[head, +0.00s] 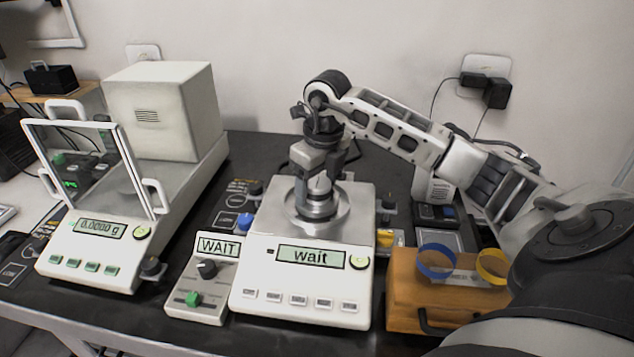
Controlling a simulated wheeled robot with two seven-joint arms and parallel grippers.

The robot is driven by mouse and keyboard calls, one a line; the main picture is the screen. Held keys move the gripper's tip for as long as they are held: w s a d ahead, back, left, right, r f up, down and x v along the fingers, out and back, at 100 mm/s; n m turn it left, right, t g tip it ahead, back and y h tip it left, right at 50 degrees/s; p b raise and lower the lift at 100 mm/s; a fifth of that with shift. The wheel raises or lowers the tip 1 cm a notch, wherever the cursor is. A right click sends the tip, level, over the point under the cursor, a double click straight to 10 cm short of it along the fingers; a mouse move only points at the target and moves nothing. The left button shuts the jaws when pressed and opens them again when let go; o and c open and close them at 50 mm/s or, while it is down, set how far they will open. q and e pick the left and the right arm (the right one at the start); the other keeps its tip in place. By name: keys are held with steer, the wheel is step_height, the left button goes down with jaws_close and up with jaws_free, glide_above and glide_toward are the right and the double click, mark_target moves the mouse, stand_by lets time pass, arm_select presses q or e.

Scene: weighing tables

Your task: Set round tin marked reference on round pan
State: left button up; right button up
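The round pan (342,217) is a shiny metal dish on top of the white balance (250,267) in the middle, whose display reads "wait". My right gripper (320,178) points down over this pan, its fingers on either side of a small silvery round object (319,187). This object looks like the round tin and is at or just above the pan. No reference marking can be read on it, and the fingers partly cover it. Whether the fingers press on it or stand slightly apart cannot be told. My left gripper is not in view.
A small box with a "WAIT" sign (218,246) and knobs stands left of the balance. Another balance (88,249) with a glass door and tall white housing stands at left, reading about zero. An orange case (405,292) with blue and yellow rings sits at right, beneath my arm.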

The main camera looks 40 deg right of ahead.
mark_target(323, 184)
step_height(323, 184, up, 12)
steer(key=s, duration=0.1)
steer(key=shift+s, duration=0.25)
stand_by(0.7)
